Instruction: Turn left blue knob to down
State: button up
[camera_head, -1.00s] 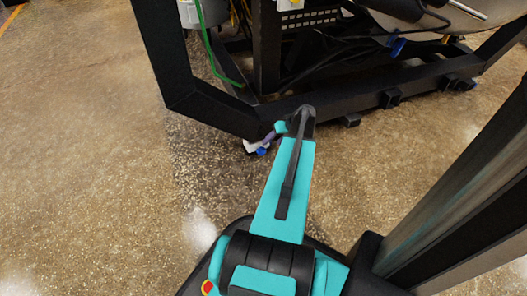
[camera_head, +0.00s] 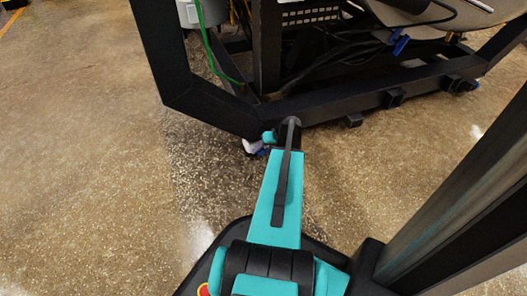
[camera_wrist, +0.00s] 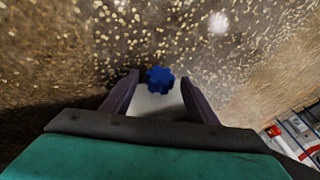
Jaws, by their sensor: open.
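A blue lobed knob (camera_wrist: 160,79) shows in the wrist view, in front of a pale white part (camera_wrist: 156,104). My gripper (camera_wrist: 160,77) is open. Its two dark purple fingers stand apart, one to the left and one to the right of the knob, with a visible gap on each side. I cannot tell how far the knob is in depth from the fingertips. In the head view a small white and bluish patch (camera_head: 254,148) shows beside the end of my arm, low at the frame's corner. The arm hides most of the gripper there.
A black furnace frame (camera_head: 210,106) stands above the speckled floor (camera_head: 90,150). Cables and a green hose (camera_head: 207,45) hang inside it. Another blue part (camera_head: 400,45) sits farther right beneath the machine. Open floor lies to the left.

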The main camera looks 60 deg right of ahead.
jog(key=c, duration=1.1)
jog(key=shift+o, duration=0.2)
jog(key=shift+d+p, duration=0.1)
jog(key=shift+p, duration=0.25)
jog(key=shift+s+d+t+y+p, duration=0.1)
jog(key=shift+d+t+y+p, duration=0.05)
jog(key=shift+t+y+p, duration=0.5)
jog(key=shift+s+f+m+t+y+p, duration=0.15)
jog(key=shift+m+t+y+p, duration=0.1)
jog(key=shift+t+y+p, duration=0.3)
jog(key=shift+f+m+t+y+p, duration=0.15)
jog(key=shift+m+t+y+p, duration=0.15)
jog(key=shift+y+p, duration=0.3)
